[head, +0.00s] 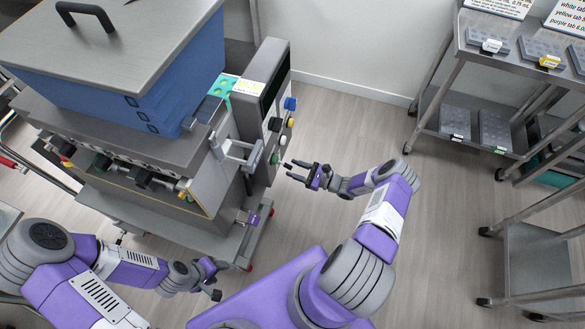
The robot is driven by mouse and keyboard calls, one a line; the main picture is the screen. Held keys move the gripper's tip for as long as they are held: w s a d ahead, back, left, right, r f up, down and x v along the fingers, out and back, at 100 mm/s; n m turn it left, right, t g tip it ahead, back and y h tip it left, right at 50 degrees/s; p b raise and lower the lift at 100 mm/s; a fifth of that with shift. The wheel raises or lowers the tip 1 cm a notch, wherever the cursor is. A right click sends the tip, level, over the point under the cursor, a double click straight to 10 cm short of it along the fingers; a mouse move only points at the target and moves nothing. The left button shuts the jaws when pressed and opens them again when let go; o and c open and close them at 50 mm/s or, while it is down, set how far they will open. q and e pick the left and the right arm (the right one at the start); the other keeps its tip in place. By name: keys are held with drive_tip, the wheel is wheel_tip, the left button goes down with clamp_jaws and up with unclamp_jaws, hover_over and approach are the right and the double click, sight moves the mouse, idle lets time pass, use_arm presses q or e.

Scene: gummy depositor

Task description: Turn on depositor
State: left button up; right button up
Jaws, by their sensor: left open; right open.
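The depositor (160,150) is a large grey machine with a blue hopper (175,88) under a lid, at the upper left of the head view. Its upright control panel (268,110) carries a blue knob (290,103), a yellow button (290,122), a dark knob (275,124) and a green button (275,159). My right gripper (293,171) is open and empty, just right of the green button, with its fingertips pointing at the panel; I cannot tell if they touch it. My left gripper (216,282) is open and empty, low beside the depositor's base.
A metal rack (455,60) with grey molds (455,122) and labelled tags stands at the upper right. A steel cart (540,235) is at the lower right. Wooden floor between the depositor and the rack is clear. A metal handle (238,155) juts from the depositor's front.

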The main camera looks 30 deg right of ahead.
drive_tip(key=shift+w+a, duration=0.45)
drive_tip(key=shift+w, duration=0.15)
clamp_jaws()
drive_tip(key=shift+r+g+p, duration=0.3)
drive_tip(key=shift+r+p, duration=0.1)
drive_tip(key=shift+p, duration=0.45)
drive_tip(key=shift+w+a+r+n+g+h+p, duration=0.1)
drive_tip(key=shift+r+g+h+p, duration=0.85)
drive_tip(key=shift+p, duration=1.75)
drive_tip(key=shift+w+r+n+g+h+p, duration=0.1)
drive_tip(key=shift+r+g+h+p, duration=0.3)
drive_tip(key=shift+g+h+p, duration=1.6)
drive_tip(key=shift+a+r+n+g+h+p, duration=0.15)
drive_tip(key=shift+r+g+p, duration=0.55)
drive_tip(key=shift+p, duration=2.7)
drive_tip(key=shift+d, duration=0.1)
